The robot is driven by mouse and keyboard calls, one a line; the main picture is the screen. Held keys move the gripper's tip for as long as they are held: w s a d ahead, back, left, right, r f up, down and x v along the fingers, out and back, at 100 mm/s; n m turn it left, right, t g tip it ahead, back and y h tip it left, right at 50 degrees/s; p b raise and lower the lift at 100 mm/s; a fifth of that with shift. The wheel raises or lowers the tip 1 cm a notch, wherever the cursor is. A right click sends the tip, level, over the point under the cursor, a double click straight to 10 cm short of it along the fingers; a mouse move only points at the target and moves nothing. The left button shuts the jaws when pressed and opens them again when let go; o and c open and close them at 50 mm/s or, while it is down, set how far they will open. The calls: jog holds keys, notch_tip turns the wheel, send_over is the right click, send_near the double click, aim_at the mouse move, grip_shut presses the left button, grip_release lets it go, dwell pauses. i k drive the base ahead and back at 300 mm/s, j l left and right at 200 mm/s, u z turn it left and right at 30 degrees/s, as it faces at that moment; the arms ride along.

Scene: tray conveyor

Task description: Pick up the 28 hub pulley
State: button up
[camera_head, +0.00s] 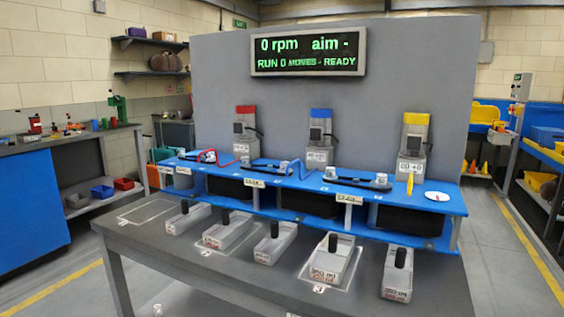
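Small silver round parts that look like pulleys or hubs stand on the blue shelf: one near the left (245,162), one at the middle (284,167), one further right (330,172) and one at the right (381,179). I cannot read a 28 on any of them, so I cannot tell which is the 28 hub pulley. Several grey trays with upright black posts rest on the table in front, including a left tray (177,226) and a right tray (394,292). Their labels are too small to read surely. My gripper is not in view.
The grey table (150,245) has an outlined bare patch at its left. Red, blue and yellow-topped units (413,138) stand behind the blue shelf (437,207). A white disc (437,196) lies at its right end. A display (308,52) reads 0 rpm.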

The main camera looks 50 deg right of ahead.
aim_at(330, 174)
jog(key=i+z, duration=0.1)
jog(key=z, duration=0.4)
jog(key=j+z, duration=0.1)
jog(key=z, duration=0.35)
jog(key=i+j+z, duration=0.15)
jog(key=z, duration=0.35)
jog(key=i+j+z, duration=0.15)
jog(key=j+z, duration=1.05)
jog(key=j, duration=1.95)
jog(key=k, duration=0.05)
